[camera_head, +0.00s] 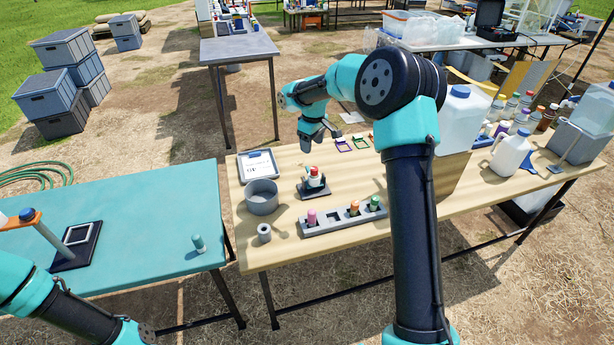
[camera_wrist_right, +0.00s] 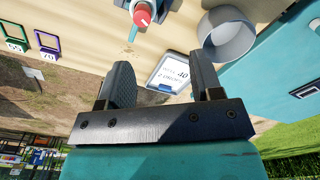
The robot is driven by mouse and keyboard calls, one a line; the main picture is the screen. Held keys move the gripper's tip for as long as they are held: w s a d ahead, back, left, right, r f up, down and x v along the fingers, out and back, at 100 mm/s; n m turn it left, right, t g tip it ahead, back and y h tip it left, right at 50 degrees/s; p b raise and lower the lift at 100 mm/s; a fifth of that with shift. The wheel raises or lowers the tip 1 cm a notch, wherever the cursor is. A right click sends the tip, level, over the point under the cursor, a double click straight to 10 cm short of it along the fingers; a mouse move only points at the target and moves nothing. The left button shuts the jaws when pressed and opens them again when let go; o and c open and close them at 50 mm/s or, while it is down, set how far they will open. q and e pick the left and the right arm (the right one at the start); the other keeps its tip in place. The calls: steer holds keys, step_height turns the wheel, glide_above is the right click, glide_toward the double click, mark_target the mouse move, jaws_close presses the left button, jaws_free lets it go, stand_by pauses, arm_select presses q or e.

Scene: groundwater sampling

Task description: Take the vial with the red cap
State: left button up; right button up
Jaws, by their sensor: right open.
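The vial with the red cap (camera_head: 314,172) stands on a small dark base (camera_head: 313,190) on the wooden table. Its red cap shows in the right wrist view (camera_wrist_right: 143,13) at the top edge. My right gripper (camera_head: 319,142) is above the table, behind the vial in the head view and apart from it. In the right wrist view the right gripper (camera_wrist_right: 163,72) has its fingers spread with nothing between them. My left arm enters at the lower left of the head view, and its gripper is out of frame.
A grey bowl (camera_head: 262,197) and a tablet-like board (camera_head: 258,165) lie left of the vial. A grey rack (camera_head: 334,221) holds pink, orange and green capped vials in front. A small grey ring (camera_head: 264,233) and bottles on the right stand nearby. A teal table (camera_head: 130,225) is at left.

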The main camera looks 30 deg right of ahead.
mark_target(315, 169)
steer(key=w+d+r+n, duration=0.2)
steer(key=shift+r+n, duration=0.25)
steer(key=shift+n, duration=0.05)
step_height(315, 169, down, 12)
steer(key=shift+d+f, duration=0.1)
stand_by(0.5)
steer(key=shift+d+f, duration=0.1)
steer(key=shift+f, duration=2.5)
steer(key=c, duration=1)
